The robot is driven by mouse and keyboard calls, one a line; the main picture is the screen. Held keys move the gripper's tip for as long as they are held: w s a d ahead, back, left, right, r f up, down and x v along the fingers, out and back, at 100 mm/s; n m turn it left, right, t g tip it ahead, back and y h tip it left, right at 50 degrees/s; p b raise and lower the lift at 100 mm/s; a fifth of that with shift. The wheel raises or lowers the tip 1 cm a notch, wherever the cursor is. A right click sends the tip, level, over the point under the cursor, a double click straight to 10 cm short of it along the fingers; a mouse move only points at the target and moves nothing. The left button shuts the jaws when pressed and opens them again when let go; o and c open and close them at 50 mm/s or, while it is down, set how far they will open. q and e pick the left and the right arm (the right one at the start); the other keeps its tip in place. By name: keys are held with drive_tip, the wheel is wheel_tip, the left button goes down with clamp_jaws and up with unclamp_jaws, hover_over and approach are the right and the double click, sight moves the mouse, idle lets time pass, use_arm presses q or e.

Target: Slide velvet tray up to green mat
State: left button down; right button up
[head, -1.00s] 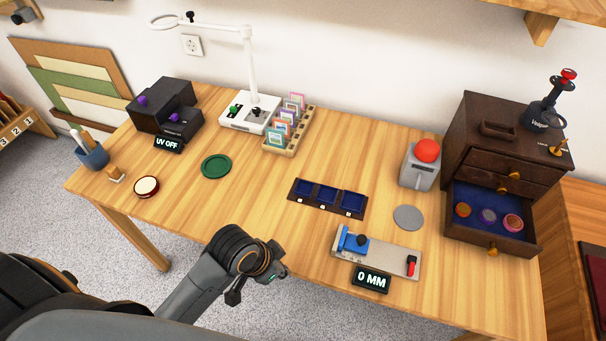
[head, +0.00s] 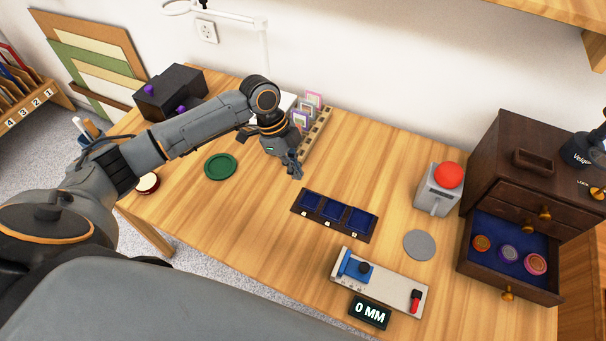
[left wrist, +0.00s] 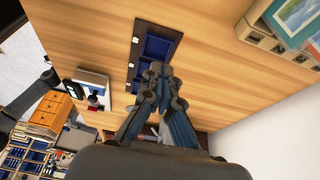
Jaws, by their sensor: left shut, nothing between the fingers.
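The velvet tray (head: 334,216) is a dark brown tray with three blue velvet compartments, lying on the wooden table right of the middle. The tray also shows in the left wrist view (left wrist: 137,58), partly hidden by my fingers. The green mat (head: 220,166) is a round dark green disc to the left of the tray, with bare table between them. My left gripper (head: 296,172) is shut and empty, above the table just beyond the tray's left end. Its closed fingers show in the left wrist view (left wrist: 157,75). My right gripper is not in view.
A wooden rack of framed prints (head: 312,125) stands close behind my left gripper. A grey disc (head: 419,245), a red-topped device (head: 438,188) and a gauge board (head: 380,282) are right of the tray. An open drawer (head: 510,258) juts out at far right.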

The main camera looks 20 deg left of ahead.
sight(251, 177)
use_arm(q)
drive_tip(key=x, duration=0.5)
drive_tip(key=shift+d+p, duration=0.1)
drive_tip(key=shift+p, duration=0.25)
drive_tip(key=x, duration=0.3)
drive_tip(key=shift+f, duration=0.1)
drive_tip(key=shift+d+f, duration=0.1)
drive_tip(key=shift+f, duration=0.25)
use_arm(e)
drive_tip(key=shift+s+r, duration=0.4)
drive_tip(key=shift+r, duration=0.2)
use_arm(q)
drive_tip(key=a+b, duration=0.3)
drive_tip(key=a, duration=1.5)
drive_tip(key=shift+a, duration=0.25)
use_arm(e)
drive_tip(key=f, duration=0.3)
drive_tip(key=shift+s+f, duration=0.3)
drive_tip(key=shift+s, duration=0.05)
